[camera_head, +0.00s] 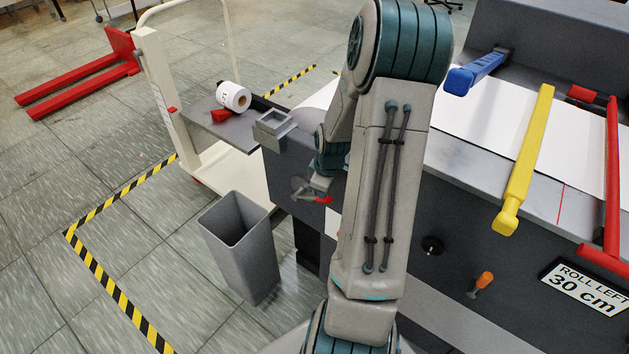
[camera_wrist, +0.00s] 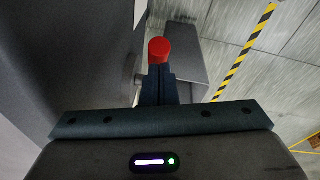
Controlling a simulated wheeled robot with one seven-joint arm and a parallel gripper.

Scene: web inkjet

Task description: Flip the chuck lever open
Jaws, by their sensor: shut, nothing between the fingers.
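The chuck lever (camera_head: 323,200) has a red end and sits by a round grey chuck (camera_head: 300,187) on the dark end face of the machine. In the wrist view, the lever's red round end (camera_wrist: 159,50) shows just beyond the tips of my gripper (camera_wrist: 158,76). The fingers are shut together with nothing between them. I cannot tell whether they touch the lever. In the head view, my arm hides part of the chuck area, and the fingers are hard to make out.
A grey open bin (camera_head: 240,250) stands on the floor below the chuck. A pale lift cart (camera_head: 158,85) with a paper roll (camera_head: 234,97) on its shelf stands behind. Blue (camera_head: 475,73), yellow (camera_head: 527,160) and red (camera_head: 612,170) bars lie over the machine's bed. Striped tape (camera_head: 100,275) marks the floor.

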